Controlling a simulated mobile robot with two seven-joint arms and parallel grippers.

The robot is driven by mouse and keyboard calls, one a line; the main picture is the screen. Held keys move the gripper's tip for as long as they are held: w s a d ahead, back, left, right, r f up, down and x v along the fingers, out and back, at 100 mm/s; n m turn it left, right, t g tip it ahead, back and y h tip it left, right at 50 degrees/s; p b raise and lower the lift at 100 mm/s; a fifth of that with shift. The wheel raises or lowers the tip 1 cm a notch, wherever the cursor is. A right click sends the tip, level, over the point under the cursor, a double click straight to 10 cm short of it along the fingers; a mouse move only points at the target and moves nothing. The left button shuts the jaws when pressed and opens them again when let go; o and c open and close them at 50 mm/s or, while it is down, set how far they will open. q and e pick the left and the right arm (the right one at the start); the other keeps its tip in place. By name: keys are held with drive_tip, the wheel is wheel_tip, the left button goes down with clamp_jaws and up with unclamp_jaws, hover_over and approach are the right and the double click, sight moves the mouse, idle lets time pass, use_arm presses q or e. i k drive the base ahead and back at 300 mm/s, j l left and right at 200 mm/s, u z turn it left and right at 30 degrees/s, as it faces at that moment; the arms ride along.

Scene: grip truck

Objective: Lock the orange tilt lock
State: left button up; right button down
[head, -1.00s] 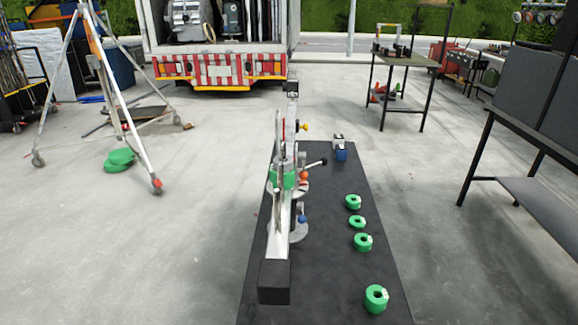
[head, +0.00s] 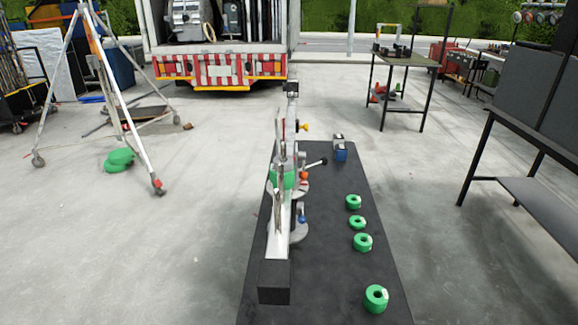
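A camera head rig (head: 284,210) stands on the black table, with a long grey arm and a black block (head: 274,282) at its near end. The orange tilt lock (head: 304,176) is a small orange knob on the rig's right side, just below a lever with a black tip (head: 323,161). A yellow knob (head: 304,127) sits higher up and a blue knob (head: 302,217) lower down. A green ring part (head: 284,181) is around the rig's middle. Neither of my grippers shows in the head view. Whether the lock is turned is too small to tell.
The black table top (head: 345,285) carries several green discs (head: 363,242) along its right side and a small blue-and-grey item (head: 340,149) at the back. A tripod (head: 115,95) stands at the left, a grey-topped bench (head: 540,200) at the right. Open floor lies on both sides.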

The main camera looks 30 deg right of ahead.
sight(302, 154)
drive_tip(key=k+l+z, duration=0.1)
drive_tip(key=l, duration=0.35)
drive_tip(key=k+l+z, duration=0.1)
drive_tip(key=l, duration=0.35)
drive_tip(key=k+l+z, duration=0.1)
drive_tip(key=l, duration=0.35)
drive_tip(key=k, duration=0.05)
